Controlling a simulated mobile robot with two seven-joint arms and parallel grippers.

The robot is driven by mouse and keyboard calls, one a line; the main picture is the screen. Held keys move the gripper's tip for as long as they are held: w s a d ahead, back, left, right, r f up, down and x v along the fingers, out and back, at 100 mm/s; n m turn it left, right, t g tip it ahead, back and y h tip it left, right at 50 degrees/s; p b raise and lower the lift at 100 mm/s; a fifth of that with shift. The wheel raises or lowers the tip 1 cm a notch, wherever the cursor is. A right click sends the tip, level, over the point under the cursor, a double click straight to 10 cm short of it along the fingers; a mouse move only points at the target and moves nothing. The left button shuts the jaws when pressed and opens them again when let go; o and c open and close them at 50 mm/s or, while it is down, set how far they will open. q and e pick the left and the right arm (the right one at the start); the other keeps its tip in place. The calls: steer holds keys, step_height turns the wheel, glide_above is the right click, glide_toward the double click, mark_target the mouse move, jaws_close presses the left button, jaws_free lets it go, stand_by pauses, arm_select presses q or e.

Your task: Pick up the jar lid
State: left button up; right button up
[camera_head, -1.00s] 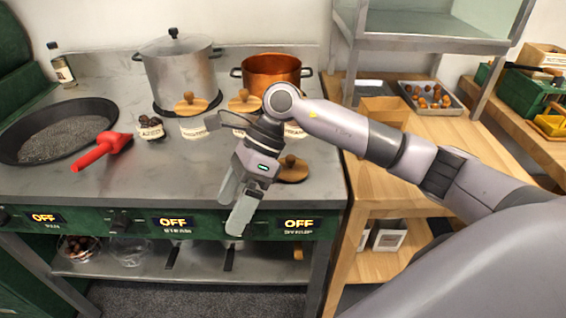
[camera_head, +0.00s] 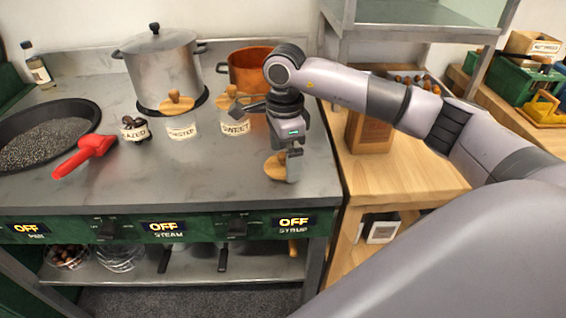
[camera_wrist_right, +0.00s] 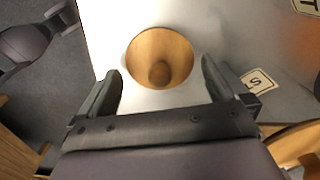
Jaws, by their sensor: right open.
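The loose jar lid (camera_head: 272,165) is a round wooden disc with a darker knob, lying on the grey metal counter near its right front edge. My left gripper is not in view.
Glass jars with wooden lids (camera_head: 180,119) stand behind, beside a dark-filled open jar (camera_head: 134,128). A steel pot (camera_head: 163,65) and copper pot (camera_head: 249,68) stand at the back. The counter's front middle is clear.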

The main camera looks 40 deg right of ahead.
steer(key=shift+f, duration=0.35)
steer(key=c, duration=0.8)
steer(key=shift+c, duration=0.2)
steer(key=shift+r, duration=0.15)
